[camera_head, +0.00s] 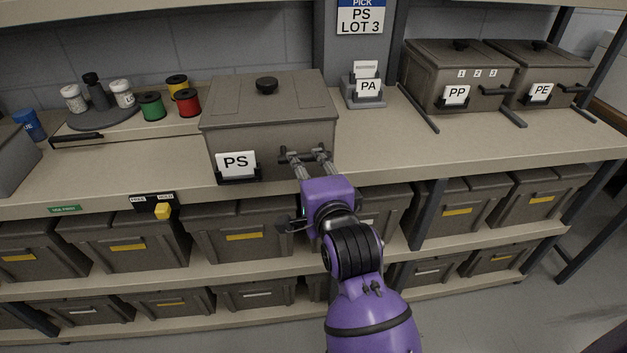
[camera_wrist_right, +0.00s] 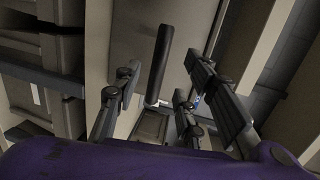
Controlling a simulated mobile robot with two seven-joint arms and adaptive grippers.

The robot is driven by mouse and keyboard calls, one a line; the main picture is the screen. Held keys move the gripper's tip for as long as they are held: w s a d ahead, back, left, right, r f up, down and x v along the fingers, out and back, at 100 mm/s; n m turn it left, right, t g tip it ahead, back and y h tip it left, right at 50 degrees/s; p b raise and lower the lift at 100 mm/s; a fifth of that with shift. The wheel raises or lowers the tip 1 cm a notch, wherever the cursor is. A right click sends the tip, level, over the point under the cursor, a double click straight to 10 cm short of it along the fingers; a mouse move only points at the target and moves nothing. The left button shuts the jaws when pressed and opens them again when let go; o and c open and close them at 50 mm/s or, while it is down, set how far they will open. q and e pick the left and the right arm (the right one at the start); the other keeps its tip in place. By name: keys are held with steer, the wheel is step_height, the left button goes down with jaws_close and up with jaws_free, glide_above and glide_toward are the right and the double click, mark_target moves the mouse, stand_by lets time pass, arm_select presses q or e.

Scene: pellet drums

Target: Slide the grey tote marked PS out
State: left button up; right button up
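The grey tote marked PS (camera_head: 262,128) stands on the upper shelf, its lid on with a black knob (camera_head: 266,85) and a white PS card (camera_head: 237,162) on its front. A dark bar handle (camera_head: 286,158) sticks out at the right of its front. In the right wrist view the handle (camera_wrist_right: 160,62) shows as a dark bar between the open fingers (camera_wrist_right: 163,76), with gaps on both sides. My left gripper is in neither view.
Totes marked PP (camera_head: 430,75) and PE (camera_head: 545,73) stand at the right of the shelf. A PA card stand (camera_head: 366,92) is behind, right of the PS tote. Spools (camera_head: 188,102) and jars stand to its left. Lidded bins (camera_head: 240,232) fill the lower shelves.

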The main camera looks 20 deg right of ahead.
steer(key=s, duration=0.2)
steer(key=s+r, duration=0.1)
steer(key=s, duration=0.2)
steer(key=shift+s, duration=0.1)
stand_by(0.4)
